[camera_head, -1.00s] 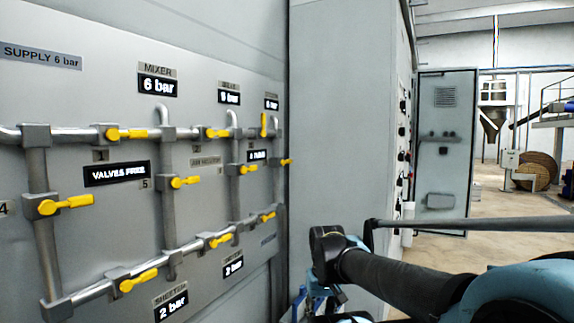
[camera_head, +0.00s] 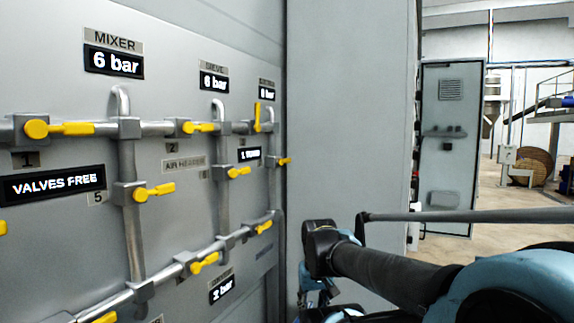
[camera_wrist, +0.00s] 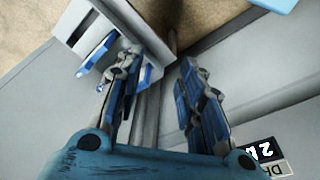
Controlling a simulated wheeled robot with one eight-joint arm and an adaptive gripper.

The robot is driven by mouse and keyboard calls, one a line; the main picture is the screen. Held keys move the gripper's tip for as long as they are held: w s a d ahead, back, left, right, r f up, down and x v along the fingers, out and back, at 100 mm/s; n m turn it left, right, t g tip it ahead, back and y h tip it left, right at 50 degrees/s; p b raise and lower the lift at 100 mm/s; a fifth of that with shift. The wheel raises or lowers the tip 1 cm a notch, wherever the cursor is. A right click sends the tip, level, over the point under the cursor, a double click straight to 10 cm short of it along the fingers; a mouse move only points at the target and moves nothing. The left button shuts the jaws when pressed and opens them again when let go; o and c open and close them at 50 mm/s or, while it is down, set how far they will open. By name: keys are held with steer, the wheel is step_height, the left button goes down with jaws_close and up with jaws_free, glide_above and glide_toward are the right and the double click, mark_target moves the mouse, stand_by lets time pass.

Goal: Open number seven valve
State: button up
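Several yellow-handled valves sit on grey pipes on the wall panel (camera_head: 60,75) in the head view. No label reading 7 is legible. The valve on the far-right vertical pipe (camera_head: 284,161) has its handle level, across the pipe; its number cannot be read. The middle vertical pipe's valve (camera_head: 238,172) and the valve beside label 5 (camera_head: 153,191) also have level handles. The third top valve's handle (camera_head: 257,117) stands upright. My gripper (camera_wrist: 160,62) is open and empty in the wrist view, apart from any valve. In the head view it shows only partly, low, right of the panel.
A grey cabinet wall (camera_head: 345,110) stands just right of the panel. An open cabinet door (camera_head: 447,140) is beyond it.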

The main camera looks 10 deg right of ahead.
mark_target(289, 161)
steer(key=w+a+r+m+t+y, duration=0.15)
steer(key=w+r+y, duration=0.25)
steer(key=w+r, duration=0.5)
steer(key=w+a+r+m+y, duration=0.3)
steer(key=w+r+y, duration=0.1)
steer(key=w+r, duration=0.5)
steer(key=w+d+r+m+t+y, duration=0.3)
steer(key=w+d+r+t+y, duration=0.4)
steer(key=w+d+r, duration=1)
steer(key=x, duration=1)
steer(key=r+x, duration=0.1)
steer(key=x, duration=0.4)
steer(key=shift+a, duration=0.35)
jaws_close()
